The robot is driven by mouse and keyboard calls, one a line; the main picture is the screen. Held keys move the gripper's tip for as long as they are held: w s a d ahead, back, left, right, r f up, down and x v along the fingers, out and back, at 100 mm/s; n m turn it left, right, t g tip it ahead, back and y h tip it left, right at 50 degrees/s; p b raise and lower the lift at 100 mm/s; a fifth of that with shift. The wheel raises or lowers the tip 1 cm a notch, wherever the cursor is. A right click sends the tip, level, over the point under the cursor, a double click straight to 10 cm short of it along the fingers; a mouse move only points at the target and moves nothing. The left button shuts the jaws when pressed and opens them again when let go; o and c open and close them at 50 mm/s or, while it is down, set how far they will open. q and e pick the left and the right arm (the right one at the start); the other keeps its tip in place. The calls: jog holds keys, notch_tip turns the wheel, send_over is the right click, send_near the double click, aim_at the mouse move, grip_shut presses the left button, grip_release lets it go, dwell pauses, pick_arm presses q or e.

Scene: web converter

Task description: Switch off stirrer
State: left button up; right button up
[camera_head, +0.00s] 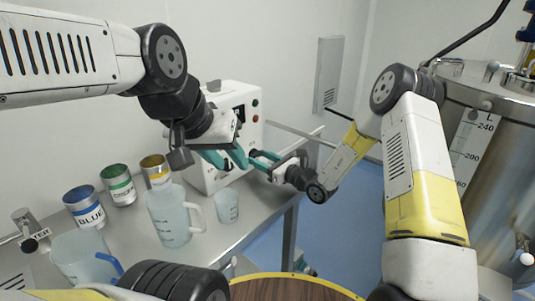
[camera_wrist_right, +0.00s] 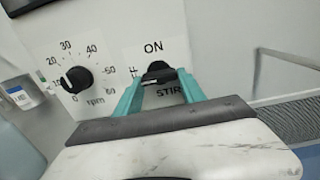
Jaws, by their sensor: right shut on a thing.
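The white control box (camera_head: 227,92) stands on the steel table, with small coloured buttons on its front. In the right wrist view its panel (camera_wrist_right: 118,35) shows a black knob (camera_wrist_right: 158,72) between the words ON and STIR, with OFF partly hidden by a finger. My right gripper (camera_wrist_right: 160,84) has its teal fingers on both sides of this knob and is shut on it. In the head view my right gripper (camera_head: 258,160) is at the box's front. My left gripper (camera_head: 229,163) has its teal fingers apart, just left of the right one, and looks empty.
A second knob (camera_wrist_right: 76,79) with an rpm scale is left of the stir knob. A clear jug (camera_head: 172,218), a small beaker (camera_head: 227,207) and several paint cans, one marked BLUE (camera_head: 86,209), stand on the table (camera_head: 262,207). A large steel tank (camera_head: 490,170) is at right.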

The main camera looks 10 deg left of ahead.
jog(key=o, duration=1.4)
jog(key=shift+c, duration=0.2)
jog(key=v, duration=0.8)
jog(key=shift+a+r, duration=0.1)
